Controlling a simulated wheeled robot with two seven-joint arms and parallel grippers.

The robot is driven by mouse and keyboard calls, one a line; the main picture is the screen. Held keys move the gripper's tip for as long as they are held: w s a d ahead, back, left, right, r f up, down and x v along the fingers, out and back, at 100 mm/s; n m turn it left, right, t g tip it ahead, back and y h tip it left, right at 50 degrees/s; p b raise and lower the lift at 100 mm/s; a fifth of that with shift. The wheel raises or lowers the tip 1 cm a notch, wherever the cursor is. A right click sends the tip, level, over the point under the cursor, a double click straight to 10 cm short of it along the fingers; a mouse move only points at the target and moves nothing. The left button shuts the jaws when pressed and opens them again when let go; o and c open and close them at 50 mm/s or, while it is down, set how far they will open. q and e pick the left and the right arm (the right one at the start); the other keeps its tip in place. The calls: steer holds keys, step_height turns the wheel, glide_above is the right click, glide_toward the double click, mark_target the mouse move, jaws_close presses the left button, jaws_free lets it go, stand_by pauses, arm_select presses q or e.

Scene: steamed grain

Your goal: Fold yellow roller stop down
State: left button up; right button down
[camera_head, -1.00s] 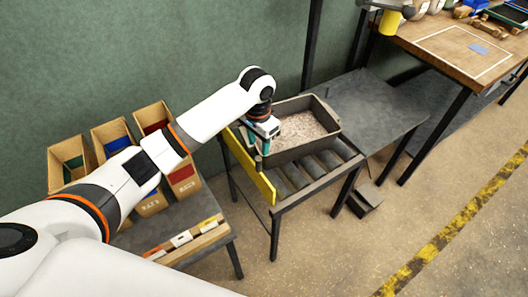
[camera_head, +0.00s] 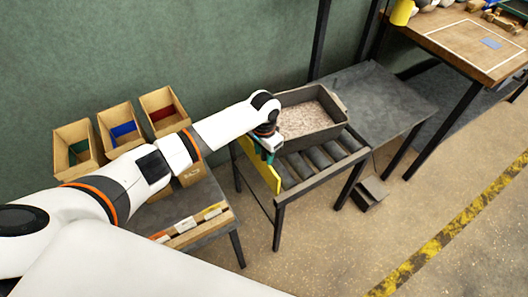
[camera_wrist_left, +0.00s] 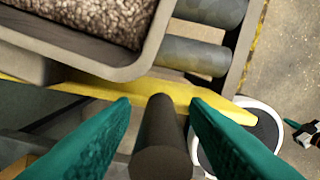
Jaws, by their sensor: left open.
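The yellow roller stop (camera_head: 273,178) stands upright along the left end of the roller table. In the left wrist view it is a yellow bar (camera_wrist_left: 180,92) crossing beyond my fingertips. My left gripper (camera_head: 267,155) is at the stop, beside the tray. In the left wrist view its two teal fingers (camera_wrist_left: 160,112) are open, one on each side of a dark round rod (camera_wrist_left: 160,145). The rod lies between them with small gaps visible. The gripper hides part of the stop in the head view. My right gripper is not in view.
A grey tray (camera_head: 318,140) of grain sits on the rollers (camera_head: 321,158), close to the stop. A dark table (camera_head: 375,100) adjoins on the right. Several open bins (camera_head: 75,160) stand at left, with a labelled strip (camera_head: 195,228) in front. The floor at right is mostly clear.

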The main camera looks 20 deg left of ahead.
arm_select(q)
jaws_close()
steer(key=shift+s+a+r+p, duration=0.15)
steer(key=shift+s+a+p, duration=0.1)
steer(key=shift+p, duration=0.3)
steer(key=s+a+f+t+h+p, duration=0.3)
steer(key=s+a+t+h, duration=0.1)
steer(key=s+t, duration=0.1)
steer(key=shift+s+a+t, duration=0.3)
steer(key=shift+s+a, duration=0.05)
steer(key=shift+s, duration=0.2)
stand_by(0.3)
